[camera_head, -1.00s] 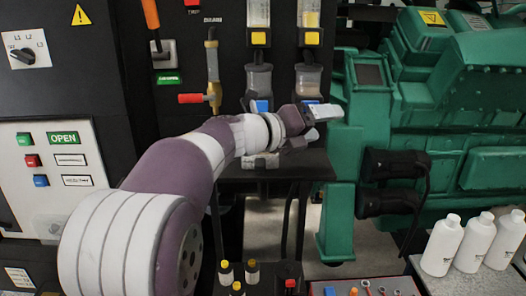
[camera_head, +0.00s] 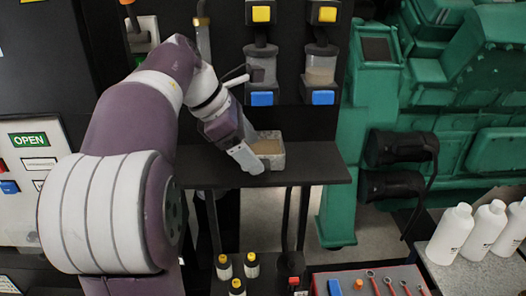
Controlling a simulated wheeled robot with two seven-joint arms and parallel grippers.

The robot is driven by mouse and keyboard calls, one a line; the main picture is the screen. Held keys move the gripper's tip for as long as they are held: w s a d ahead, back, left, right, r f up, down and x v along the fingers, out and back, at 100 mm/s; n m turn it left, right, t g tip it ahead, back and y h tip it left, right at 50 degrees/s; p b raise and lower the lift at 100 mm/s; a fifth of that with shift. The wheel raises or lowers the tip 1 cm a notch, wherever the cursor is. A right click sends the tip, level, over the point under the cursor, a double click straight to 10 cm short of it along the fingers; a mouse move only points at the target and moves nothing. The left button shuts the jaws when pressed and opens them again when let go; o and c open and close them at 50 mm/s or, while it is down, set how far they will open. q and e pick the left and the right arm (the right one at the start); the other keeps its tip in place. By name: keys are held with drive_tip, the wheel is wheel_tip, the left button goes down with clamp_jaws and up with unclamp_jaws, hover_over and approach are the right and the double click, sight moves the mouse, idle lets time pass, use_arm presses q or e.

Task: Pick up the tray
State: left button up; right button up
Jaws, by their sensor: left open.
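A small grey tray (camera_head: 271,161) with tan, grainy contents stands on the black shelf (camera_head: 315,173) in front of the panel. My left gripper (camera_head: 248,148) is open at the tray's left side and points down and right. One pale finger is near the tray's front left corner; I cannot tell whether it touches. The gripper hides the tray's left end. My right gripper is out of view.
Two dispensers with blue (camera_head: 262,99) and yellow parts hang above the shelf. Green machinery (camera_head: 372,120) stands to the right. Several small yellow-capped bottles (camera_head: 252,264), a tool tray (camera_head: 370,282) and white bottles (camera_head: 450,232) are lower down.

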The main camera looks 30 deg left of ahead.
sight(264, 161)
use_arm(q)
drive_tip(key=w+p, duration=0.1)
drive_tip(key=f, duration=0.1)
drive_tip(key=w+f+p, duration=0.1)
drive_tip(key=shift+w+a+f+p, duration=0.15)
drive_tip(key=shift+w+a+p, duration=0.1)
drive_tip(key=shift+w+p, duration=0.1)
drive_tip(key=x, duration=0.2)
drive_tip(key=shift+d+f+p, duration=0.15)
drive_tip(key=shift+f+p, duration=0.15)
drive_tip(key=shift+f, duration=0.1)
drive_tip(key=shift+s+d, duration=0.4)
drive_tip(key=shift+d, duration=0.05)
drive_tip(key=shift+c, duration=0.5)
drive_tip(key=shift+w+a+f, duration=0.2)
drive_tip(key=shift+w+a, duration=0.1)
drive_tip(key=c, duration=1.1)
drive_tip(key=shift+c, duration=0.6)
drive_tip(key=shift+s+d, duration=0.15)
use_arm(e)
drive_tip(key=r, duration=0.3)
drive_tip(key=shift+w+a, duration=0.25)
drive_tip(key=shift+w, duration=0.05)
